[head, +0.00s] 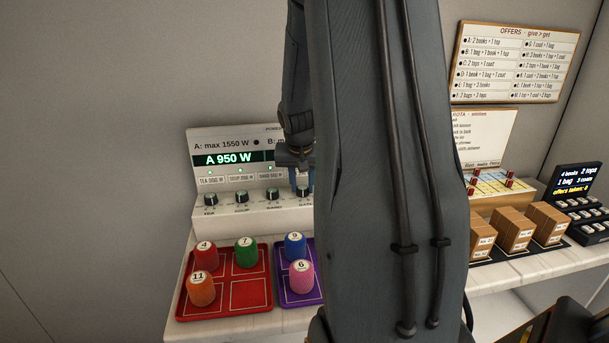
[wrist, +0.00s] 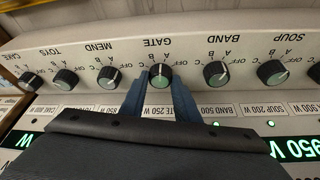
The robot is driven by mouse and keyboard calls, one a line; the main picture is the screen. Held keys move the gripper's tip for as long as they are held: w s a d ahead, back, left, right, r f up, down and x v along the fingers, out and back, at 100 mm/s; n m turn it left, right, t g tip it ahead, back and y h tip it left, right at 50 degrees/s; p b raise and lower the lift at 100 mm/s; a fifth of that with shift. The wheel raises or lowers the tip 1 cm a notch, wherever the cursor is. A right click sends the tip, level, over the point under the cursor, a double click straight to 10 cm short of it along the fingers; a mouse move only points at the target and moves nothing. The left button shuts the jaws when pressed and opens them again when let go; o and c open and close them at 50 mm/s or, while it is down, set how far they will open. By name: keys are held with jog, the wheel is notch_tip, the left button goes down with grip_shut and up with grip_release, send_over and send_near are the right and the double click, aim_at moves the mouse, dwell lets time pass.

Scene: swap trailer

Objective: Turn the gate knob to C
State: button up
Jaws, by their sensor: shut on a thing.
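The gate knob (wrist: 160,75) is a round dark knob with a pale green face, on a light panel under the label GATE. The wrist view shows the panel upside down. Letters A, B, C and OFF stand around the knob. Its pale pointer line aims roughly at the A and B letters; I cannot tell exactly which. My gripper (wrist: 160,87) has its two blue fingers on either side of the knob, shut on it. In the head view my gripper (head: 302,182) is at the panel's right part, where my arm hides much of it.
The band knob (wrist: 216,73) and mend knob (wrist: 109,77) sit close on either side. A display (head: 228,158) reads A 950 W. A red tray (head: 224,310) and a purple tray (head: 300,298) with numbered pegs stand in front. Brown boxes (head: 514,234) stand right.

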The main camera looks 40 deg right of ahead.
jog(key=shift+s+d+r+n+y+p, duration=0.15)
jog(key=shift+n+y+p, duration=0.25)
jog(key=shift+n+p, duration=1.15)
jog(key=shift+n+t+y+p, duration=0.3)
jog(key=shift+n+t+p, duration=0.15)
jog(key=shift+n+t, duration=0.1)
jog(key=n+b, duration=0.1)
jog(key=b, duration=0.1)
jog(key=n+y+b, duration=0.1)
jog(key=b, duration=0.2)
jog(key=shift+d+f+n, duration=0.2)
jog(key=shift+f+n, duration=0.2)
jog(key=n+b, duration=0.1)
jog(key=b, duration=0.1)
jog(key=shift+y+b, duration=0.3)
jog(key=shift+b, duration=0.1)
jog(key=n+b, duration=0.2)
jog(key=shift+r+n+y, duration=0.1)
jog(key=shift+n+y, duration=0.2)
jog(key=shift+y, duration=0.1)
jog(key=shift+d+r+n+y+b, duration=0.1)
jog(key=shift+n+y+b, duration=0.4)
jog(key=shift+n+b, duration=0.55)
jog(key=shift+n, duration=0.35)
jog(key=o, duration=1)
jog(key=shift+o, duration=0.2)
